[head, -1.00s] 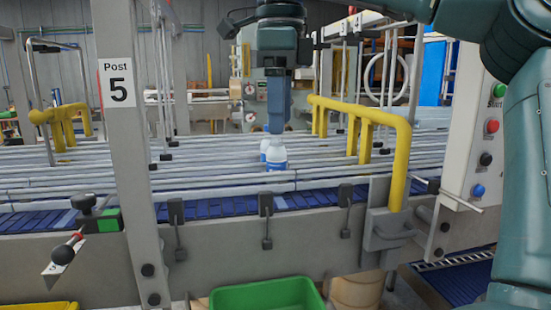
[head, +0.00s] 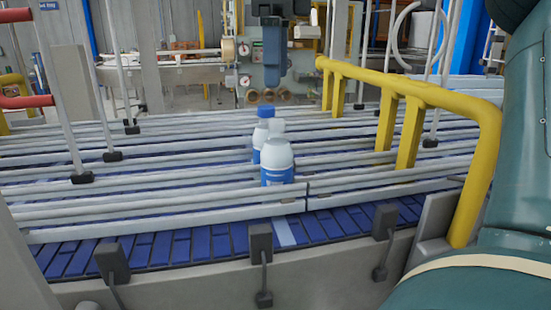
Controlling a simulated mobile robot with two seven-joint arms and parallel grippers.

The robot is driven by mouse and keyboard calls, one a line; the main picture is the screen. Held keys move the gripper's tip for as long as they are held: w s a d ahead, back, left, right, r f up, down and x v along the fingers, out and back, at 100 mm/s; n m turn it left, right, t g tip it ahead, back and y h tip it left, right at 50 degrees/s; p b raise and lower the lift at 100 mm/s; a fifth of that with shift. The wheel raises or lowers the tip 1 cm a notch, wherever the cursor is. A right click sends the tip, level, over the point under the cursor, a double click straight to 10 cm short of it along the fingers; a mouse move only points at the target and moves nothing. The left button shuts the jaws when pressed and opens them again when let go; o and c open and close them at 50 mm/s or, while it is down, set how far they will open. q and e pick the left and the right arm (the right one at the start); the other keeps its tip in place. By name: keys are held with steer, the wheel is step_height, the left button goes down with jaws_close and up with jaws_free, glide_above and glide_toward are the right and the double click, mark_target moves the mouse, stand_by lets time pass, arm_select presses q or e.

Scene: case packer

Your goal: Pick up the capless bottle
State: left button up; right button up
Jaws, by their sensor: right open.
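Two white bottles with blue labels stand upright on the conveyor between the rails. The nearer one, the capless bottle (head: 277,160), shows a bare white neck and no blue cap. The bottle with a blue cap (head: 264,113) stands close behind it, slightly left and partly hidden. My right gripper (head: 273,84) points down at the top centre, just above the bottles in the picture. It is open and holds nothing; its fingers line up one behind the other. I cannot tell its exact depth from the bottles. My left gripper is out of view.
Grey guide rails (head: 150,210) run along the blue conveyor belt (head: 345,221), in front of and behind the bottles. A yellow tubular guard (head: 440,97) stands to the right. Thin upright posts rise at left and right. The belt beside the bottles is clear.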

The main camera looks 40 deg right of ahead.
mark_target(277, 142)
steer(key=shift+w+d, duration=0.2)
steer(key=shift+w+d+f, duration=0.1)
steer(key=shift+f, duration=0.15)
step_height(277, 142, down, 7)
steer(key=shift+r, duration=0.15)
steer(key=shift+w+d+f+p, duration=0.1)
steer(key=shift+f+p, duration=0.05)
steer(key=shift+f, duration=1.35)
steer(key=shift+w+d+f+p, duration=0.1)
steer(key=shift+f+p, duration=0.05)
steer(key=shift+f, duration=1.3)
steer(key=shift+c, duration=0.3)
steer(key=shift+r, duration=0.1)
steer(key=c, duration=1.5)
